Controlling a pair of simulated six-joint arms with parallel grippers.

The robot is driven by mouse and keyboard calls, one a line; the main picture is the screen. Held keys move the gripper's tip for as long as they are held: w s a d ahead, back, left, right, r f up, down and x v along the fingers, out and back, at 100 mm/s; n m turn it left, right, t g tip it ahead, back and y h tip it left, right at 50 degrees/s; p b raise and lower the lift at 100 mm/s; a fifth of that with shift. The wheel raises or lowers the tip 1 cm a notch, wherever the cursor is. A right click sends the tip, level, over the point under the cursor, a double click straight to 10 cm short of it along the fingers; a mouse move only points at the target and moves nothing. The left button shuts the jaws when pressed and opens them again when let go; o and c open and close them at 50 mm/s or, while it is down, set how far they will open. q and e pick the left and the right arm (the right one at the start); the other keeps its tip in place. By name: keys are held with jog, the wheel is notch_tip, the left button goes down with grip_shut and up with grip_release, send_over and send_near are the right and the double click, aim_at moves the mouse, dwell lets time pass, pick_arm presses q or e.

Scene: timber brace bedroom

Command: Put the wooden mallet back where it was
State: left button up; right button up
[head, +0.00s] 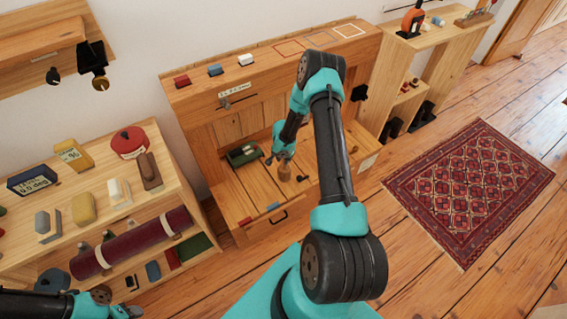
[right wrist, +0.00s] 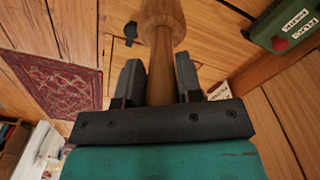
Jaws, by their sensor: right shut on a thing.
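The wooden mallet (right wrist: 162,60) is in my right gripper (right wrist: 160,85). The two dark fingers are shut on its handle from both sides, and its wider round head is at the top of the right wrist view. In the head view the right gripper (head: 284,156) is low over the work surface of the wooden desk (head: 240,198), with the mallet (head: 284,172) beneath it. I cannot tell whether the mallet touches the surface.
A green box (head: 243,154) stands on the desk left of the mallet; a small dark item (head: 302,178) lies to its right. Red (head: 245,221) and blue (head: 273,207) pieces are at the front edge. A crowded shelf (head: 120,225) stands left; a patterned rug (head: 468,190) lies right.

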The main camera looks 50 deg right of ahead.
aim_at(283, 163)
jog(key=shift+w+d, duration=0.1)
jog(key=shift+w, duration=0.05)
jog(key=shift+d+f, duration=0.1)
jog(key=shift+f, duration=1.75)
jog(key=o, duration=1.1)
jog(key=shift+c, duration=0.2)
notch_tip(283, 163, up, 12)
jog(key=shift+r, duration=0.1)
